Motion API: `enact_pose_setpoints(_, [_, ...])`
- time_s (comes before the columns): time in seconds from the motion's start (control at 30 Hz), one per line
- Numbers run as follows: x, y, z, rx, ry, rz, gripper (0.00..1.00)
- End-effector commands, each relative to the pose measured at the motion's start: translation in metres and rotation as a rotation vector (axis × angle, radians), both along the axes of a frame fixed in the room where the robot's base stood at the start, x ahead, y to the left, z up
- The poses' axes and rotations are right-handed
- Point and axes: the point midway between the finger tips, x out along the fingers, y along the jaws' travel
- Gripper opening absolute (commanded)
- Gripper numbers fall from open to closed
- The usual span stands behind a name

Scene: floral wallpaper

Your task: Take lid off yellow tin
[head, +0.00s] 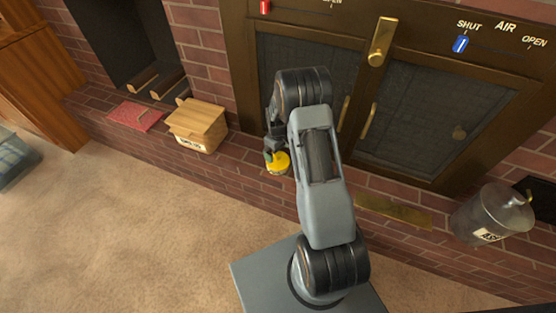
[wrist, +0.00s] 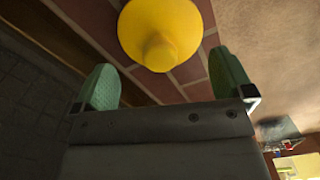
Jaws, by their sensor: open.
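The yellow tin (head: 277,162) stands on the brick hearth ledge in the head view, just under my gripper (head: 273,148). In the wrist view its round yellow lid (wrist: 160,30) with a raised knob (wrist: 159,55) shows beyond and between the fingertips. My gripper (wrist: 165,82) is open, with a green finger on either side of the knob and nothing between them. The fingers look apart from the lid. The tin's body is mostly hidden below the lid and behind my arm.
A wooden box (head: 198,124) and a red mat (head: 136,116) lie to the left on the ledge (head: 370,183). A metal canister (head: 492,213) stands at the right, near a brass plate (head: 394,212). The glass doors (head: 420,118) with brass handles rise behind. Carpet (head: 140,230) lies in front.

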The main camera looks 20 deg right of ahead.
Motion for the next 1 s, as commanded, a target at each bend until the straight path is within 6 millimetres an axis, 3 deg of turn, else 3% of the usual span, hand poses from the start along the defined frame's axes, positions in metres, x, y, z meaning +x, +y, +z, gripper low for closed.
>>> enact_pose_setpoints(0.3, [-0.001,0.0,-0.043,0.001,0.0,0.0,0.99])
enact_pose_setpoints(0.53, [-0.001,0.0,-0.043,0.0,-0.001,0.001,0.99])
enact_pose_setpoints(1.0, [-0.001,0.0,-0.043,0.001,0.0,0.001,0.55])
